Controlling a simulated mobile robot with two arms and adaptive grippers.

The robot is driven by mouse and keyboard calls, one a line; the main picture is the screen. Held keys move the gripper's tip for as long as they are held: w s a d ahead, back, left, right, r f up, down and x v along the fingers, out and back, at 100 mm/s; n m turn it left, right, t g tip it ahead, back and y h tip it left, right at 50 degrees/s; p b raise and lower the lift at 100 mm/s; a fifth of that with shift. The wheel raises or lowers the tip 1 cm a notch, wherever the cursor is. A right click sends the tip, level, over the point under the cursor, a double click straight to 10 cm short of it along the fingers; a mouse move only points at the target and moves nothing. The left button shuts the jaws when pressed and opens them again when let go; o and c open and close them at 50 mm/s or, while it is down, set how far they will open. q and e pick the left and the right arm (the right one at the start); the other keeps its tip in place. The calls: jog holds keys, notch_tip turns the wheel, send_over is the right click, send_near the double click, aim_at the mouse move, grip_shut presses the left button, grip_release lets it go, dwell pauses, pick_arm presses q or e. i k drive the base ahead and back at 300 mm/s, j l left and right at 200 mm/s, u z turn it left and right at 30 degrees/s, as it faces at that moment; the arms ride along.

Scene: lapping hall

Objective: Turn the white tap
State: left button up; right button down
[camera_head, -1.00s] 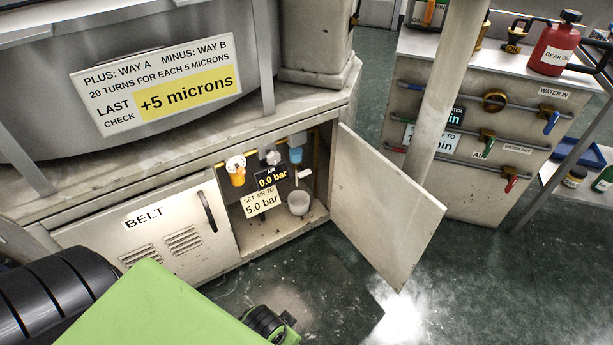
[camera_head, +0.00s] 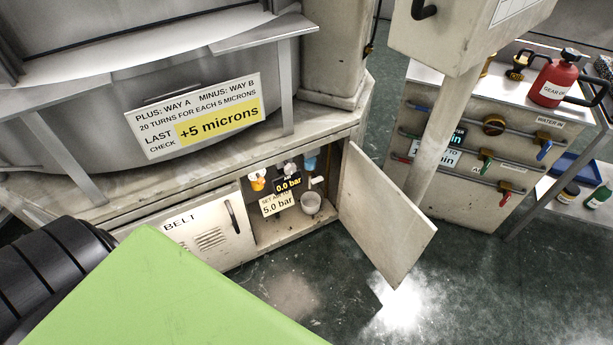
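The white tap (camera_head: 317,181) is a small white handle inside the open cabinet, right of the air display (camera_head: 288,185) that reads 0.0 bar. It sits above a grey cup (camera_head: 310,203). A label (camera_head: 278,203) under the display says to set air to 5.0 bar. An orange knob with a white top (camera_head: 257,180) is at the left in the cabinet. Neither of my grippers is in view. A green and black part of mine fills the lower left, apart from the tap in the picture.
The cabinet door (camera_head: 387,213) stands open to the right. The closed BELT door (camera_head: 205,231) is to the left. A grey post (camera_head: 437,140) and a valve cabinet (camera_head: 470,200) with coloured handles stand at right. Floor in front is clear.

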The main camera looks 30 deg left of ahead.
aim_at(315, 179)
jog(key=i+l+u, duration=0.15)
jog(key=l+u, duration=0.2)
jog(key=u, duration=0.15)
jog(key=l+u, duration=0.35)
jog(key=u, duration=0.15)
jog(key=i, duration=0.05)
